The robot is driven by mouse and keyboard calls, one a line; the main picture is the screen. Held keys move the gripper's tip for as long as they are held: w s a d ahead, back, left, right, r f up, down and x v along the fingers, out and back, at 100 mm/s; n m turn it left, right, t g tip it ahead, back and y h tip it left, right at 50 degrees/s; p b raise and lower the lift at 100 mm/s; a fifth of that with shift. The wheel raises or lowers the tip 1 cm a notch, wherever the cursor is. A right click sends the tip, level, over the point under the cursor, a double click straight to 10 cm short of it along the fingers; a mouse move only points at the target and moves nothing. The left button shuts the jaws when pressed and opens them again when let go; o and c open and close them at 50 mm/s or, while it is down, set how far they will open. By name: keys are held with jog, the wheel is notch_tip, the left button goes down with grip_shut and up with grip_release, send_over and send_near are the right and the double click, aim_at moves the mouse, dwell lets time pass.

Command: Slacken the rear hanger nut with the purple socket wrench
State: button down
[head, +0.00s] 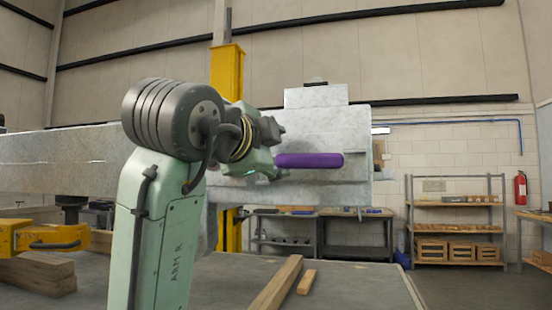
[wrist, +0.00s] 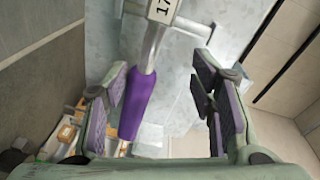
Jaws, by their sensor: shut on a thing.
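The purple socket wrench shows its purple handle (head: 315,160) in the head view, lying level and pointing right from my gripper (head: 272,160). In the wrist view the handle (wrist: 136,105) runs between the fingers of my gripper (wrist: 163,88), close by the left pads. A grey shaft leads up from it to a light block marked 17 at the top edge. My gripper is shut on the wrench. The grey trailer frame (head: 60,160) stands behind my arm, with an upright metal plate (head: 335,120) behind the wrench. I cannot make out the rear hanger nut in either view.
A yellow jack (head: 45,237) and timber blocks (head: 38,272) are at the lower left. Two wooden bars (head: 277,284) lie on the grey surface in front. A yellow column (head: 227,75) rises behind my arm. Shelves (head: 455,220) stand at the far right.

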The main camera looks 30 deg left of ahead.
jog(key=r, duration=0.2)
jog(key=shift+s+d+r+t, duration=0.15)
jog(key=shift+s+r+t, duration=0.2)
jog(key=shift+t, duration=0.05)
jog(key=shift+d+f+m, duration=0.15)
jog(key=shift+f+m, duration=0.95)
jog(key=shift+s+f+m+b, duration=0.1)
jog(key=shift+f+m+b, duration=0.3)
jog(key=shift+f+m, duration=0.35)
